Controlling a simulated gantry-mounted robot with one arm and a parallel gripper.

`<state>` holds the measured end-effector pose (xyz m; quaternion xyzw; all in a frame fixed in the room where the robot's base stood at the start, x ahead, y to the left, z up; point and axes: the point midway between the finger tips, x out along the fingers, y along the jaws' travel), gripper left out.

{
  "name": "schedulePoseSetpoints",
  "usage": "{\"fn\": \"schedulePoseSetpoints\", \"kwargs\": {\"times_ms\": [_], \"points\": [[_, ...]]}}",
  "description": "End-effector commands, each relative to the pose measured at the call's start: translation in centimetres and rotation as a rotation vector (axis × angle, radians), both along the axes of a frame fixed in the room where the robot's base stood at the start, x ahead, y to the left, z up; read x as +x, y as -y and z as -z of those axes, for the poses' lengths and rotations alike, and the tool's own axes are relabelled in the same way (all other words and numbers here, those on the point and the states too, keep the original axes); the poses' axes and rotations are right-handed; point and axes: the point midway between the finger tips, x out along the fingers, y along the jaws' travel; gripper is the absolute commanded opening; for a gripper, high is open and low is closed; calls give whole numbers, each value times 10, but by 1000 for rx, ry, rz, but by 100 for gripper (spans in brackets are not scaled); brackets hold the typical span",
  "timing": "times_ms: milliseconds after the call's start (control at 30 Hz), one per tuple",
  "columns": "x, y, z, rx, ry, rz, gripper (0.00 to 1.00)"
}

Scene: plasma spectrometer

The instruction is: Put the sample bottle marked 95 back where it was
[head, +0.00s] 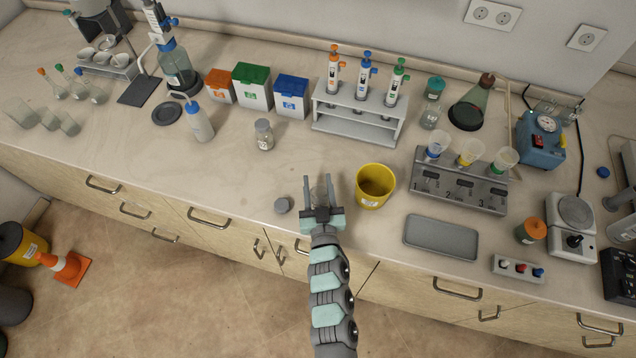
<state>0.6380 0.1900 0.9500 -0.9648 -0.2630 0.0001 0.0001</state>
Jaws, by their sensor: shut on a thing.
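My gripper (319,180) is over the front of the counter, left of the yellow bucket. Its fingers are shut on a small clear glass object (319,193), mostly hidden by the fingers and palm. I cannot tell whether it is the bottle marked 95; no number shows on it. A small clear bottle with a grey lid and a pale label (264,136) stands upright farther back and to the left, apart from the gripper. Its label is too small to read. A small grey round cap (282,205) is on the counter just left of the gripper.
The yellow bucket (372,187) stands close right of the gripper. A pipette rack (358,128) and coloured boxes (252,88) are behind. A grey tray (441,237) and numbered cup stand (459,190) are to the right. The counter left of the cap is clear.

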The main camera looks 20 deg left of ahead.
Motion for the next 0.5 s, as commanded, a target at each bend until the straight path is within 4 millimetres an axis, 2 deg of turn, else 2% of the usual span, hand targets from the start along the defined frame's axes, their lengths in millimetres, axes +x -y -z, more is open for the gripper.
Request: {"fn": "schedulePoseSetpoints", "kwargs": {"times_ms": [167, 200, 433, 500], "points": [[0, 0, 5, 0, 0, 0, 2], [0, 0, 4, 0, 0, 0, 45], [0, 0, 3, 0, 0, 1, 64], [0, 0, 3, 0, 0, 1, 65]]}}
